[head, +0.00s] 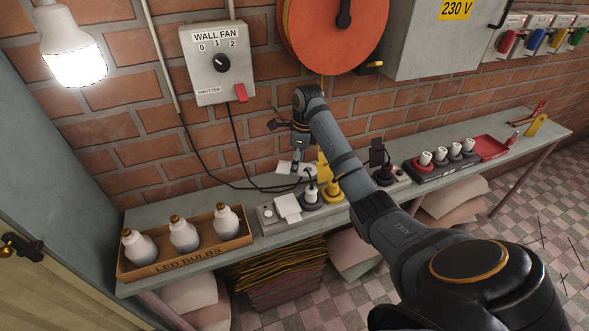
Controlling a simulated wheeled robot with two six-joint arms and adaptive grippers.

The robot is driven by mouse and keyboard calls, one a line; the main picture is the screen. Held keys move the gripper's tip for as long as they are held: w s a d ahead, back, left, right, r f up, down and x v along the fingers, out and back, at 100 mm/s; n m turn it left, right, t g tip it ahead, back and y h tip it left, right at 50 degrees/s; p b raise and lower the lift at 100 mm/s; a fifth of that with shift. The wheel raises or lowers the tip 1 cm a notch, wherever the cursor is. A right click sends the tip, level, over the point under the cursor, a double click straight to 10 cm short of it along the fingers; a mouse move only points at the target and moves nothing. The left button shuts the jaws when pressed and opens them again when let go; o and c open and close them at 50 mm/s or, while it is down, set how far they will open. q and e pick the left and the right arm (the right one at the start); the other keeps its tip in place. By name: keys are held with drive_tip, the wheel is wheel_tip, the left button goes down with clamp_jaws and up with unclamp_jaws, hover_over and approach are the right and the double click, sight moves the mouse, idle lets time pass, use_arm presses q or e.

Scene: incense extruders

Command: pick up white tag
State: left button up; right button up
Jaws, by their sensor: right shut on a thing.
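My right gripper (297,160) points down over the back of the bench, in front of the brick wall. It is shut on a small flat white piece, which looks like the white tag (284,167); its far part shows left of the fingers. The fingertips are small here and partly hidden. Just right of the fingers is another white object (309,170), partly covered by the arm. Below stands a power strip (267,216) with a white square block (287,207), a white plug on a dark base (311,196) and a yellow plug (333,192). My left gripper is not in view.
A cardboard box of LED bulbs (184,258) stands on the bench's left. Black cables hang from the wall fan switch box (217,63) to the bench. A dark tray of red-and-white items (445,167) and a red tray (489,147) are at right. An orange reel (333,35) hangs above.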

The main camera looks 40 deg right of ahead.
drive_tip(key=s+a, duration=0.3)
drive_tip(key=s, duration=1.1)
drive_tip(key=shift+s+r+p, duration=0.15)
drive_tip(key=shift+s+p, duration=0.05)
drive_tip(key=shift+p, duration=0.25)
drive_tip(key=shift+s+a, duration=0.4)
drive_tip(key=shift+s, duration=0.25)
drive_tip(key=shift+s, duration=0.1)
